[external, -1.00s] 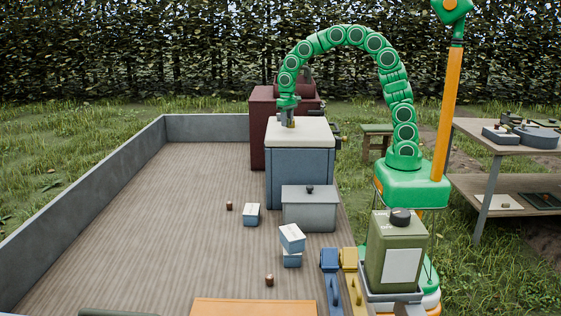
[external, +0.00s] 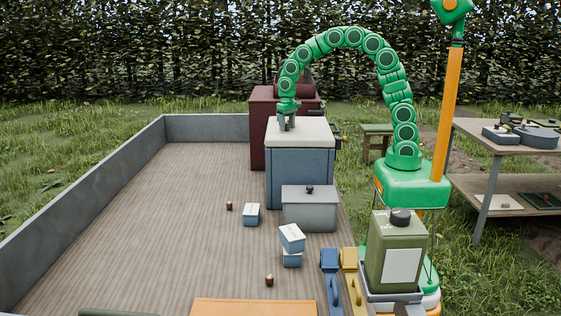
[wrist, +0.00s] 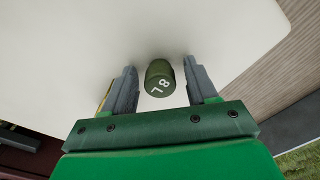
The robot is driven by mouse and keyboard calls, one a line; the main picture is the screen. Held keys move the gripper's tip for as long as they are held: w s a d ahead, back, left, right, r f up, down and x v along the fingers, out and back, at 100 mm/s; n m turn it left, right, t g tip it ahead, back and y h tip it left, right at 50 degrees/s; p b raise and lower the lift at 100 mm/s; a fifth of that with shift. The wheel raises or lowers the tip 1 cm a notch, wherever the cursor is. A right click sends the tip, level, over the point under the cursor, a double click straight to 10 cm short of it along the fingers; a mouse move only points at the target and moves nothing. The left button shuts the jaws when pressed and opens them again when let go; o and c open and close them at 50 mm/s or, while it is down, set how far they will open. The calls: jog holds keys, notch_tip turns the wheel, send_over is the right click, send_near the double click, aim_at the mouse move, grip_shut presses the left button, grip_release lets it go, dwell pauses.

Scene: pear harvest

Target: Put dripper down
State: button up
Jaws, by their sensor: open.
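The dripper, a small dark green cylinder with white markings on its end (wrist: 159,79), stands on the pale top of the blue-grey cabinet (external: 300,178). My gripper (wrist: 160,70) is open, with one finger on each side of the dripper. In the wrist view, clear gaps show between the dripper and both fingers. In the external view, my gripper (external: 286,123) is low over the left part of the cabinet top, and the dripper cannot be clearly made out between the fingers.
A dark red cabinet (external: 262,135) stands behind. A grey lidded box (external: 308,210) and small blue-and-white boxes (external: 291,238) are in front. The pale top around the dripper is clear. A wooden shelf table (external: 478,140) stands at the right.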

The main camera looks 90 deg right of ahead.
aim_at(287, 123)
notch_tip(287, 123, up, 12)
jog(key=shift+r, duration=0.15)
dwell(0.4)
jog(key=shift+s, duration=0.1)
jog(key=s+a+f+n, duration=0.1)
jog(key=s+a+n, duration=0.2)
jog(key=s, duration=0.9)
jog(key=s+a+f+n+g, duration=0.1)
jog(key=s+a, duration=0.5)
jog(key=s, duration=0.6)
jog(key=s+a+f+n, duration=0.2)
jog(key=s+a+n, duration=0.2)
jog(key=s, duration=0.8)
jog(key=shift+s+a+f+n+g, duration=0.35)
jog(key=shift+s+n+g, duration=0.05)
jog(key=shift+n, duration=0.1)
